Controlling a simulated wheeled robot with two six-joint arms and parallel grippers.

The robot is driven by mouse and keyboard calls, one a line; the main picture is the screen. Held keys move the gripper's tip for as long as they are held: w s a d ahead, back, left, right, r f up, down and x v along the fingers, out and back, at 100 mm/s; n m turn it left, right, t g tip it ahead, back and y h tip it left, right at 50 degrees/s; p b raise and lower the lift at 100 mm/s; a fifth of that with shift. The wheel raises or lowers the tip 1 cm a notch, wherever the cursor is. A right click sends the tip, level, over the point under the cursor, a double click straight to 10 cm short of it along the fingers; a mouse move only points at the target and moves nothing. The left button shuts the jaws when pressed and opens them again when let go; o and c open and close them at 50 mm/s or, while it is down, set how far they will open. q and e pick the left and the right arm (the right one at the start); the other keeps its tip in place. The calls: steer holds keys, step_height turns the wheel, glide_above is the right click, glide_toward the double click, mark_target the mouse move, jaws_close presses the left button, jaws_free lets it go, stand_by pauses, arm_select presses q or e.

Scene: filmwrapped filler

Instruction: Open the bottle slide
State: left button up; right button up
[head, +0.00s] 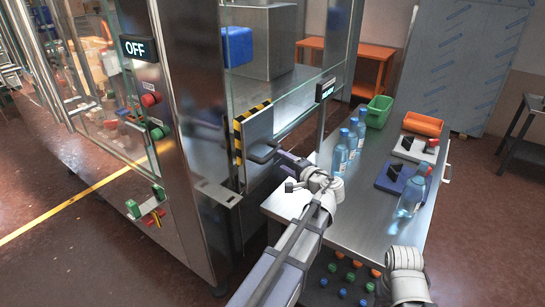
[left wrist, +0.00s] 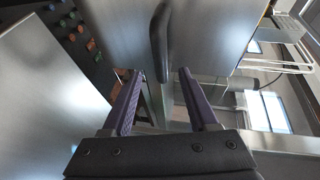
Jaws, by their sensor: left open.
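The bottle slide appears to be the grey metal panel (head: 256,135) with yellow-black striped edging on the machine's side. It carries a dark bar handle (head: 264,152). In the left wrist view the handle (left wrist: 159,42) runs down from the top, ahead of the gap between my fingers. My left gripper (head: 281,158) is at the handle's right end in the head view; contact cannot be told. In the left wrist view the left gripper (left wrist: 160,75) has its purple fingers spread, one each side of the handle's line, with nothing clamped. My right gripper is out of view.
A steel table (head: 352,215) stands right of the machine. It holds blue bottles (head: 340,157), a clear-blue bottle (head: 411,193), a green bin (head: 378,111) and an orange tray (head: 423,124). Coloured caps (head: 348,277) lie below. An "OFF" display (head: 138,48) is on the machine.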

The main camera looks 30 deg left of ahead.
mark_target(274, 155)
arm_select(q)
steer(key=shift+b+x, duration=0.75)
steer(key=shift+x, duration=3.2)
jaws_close()
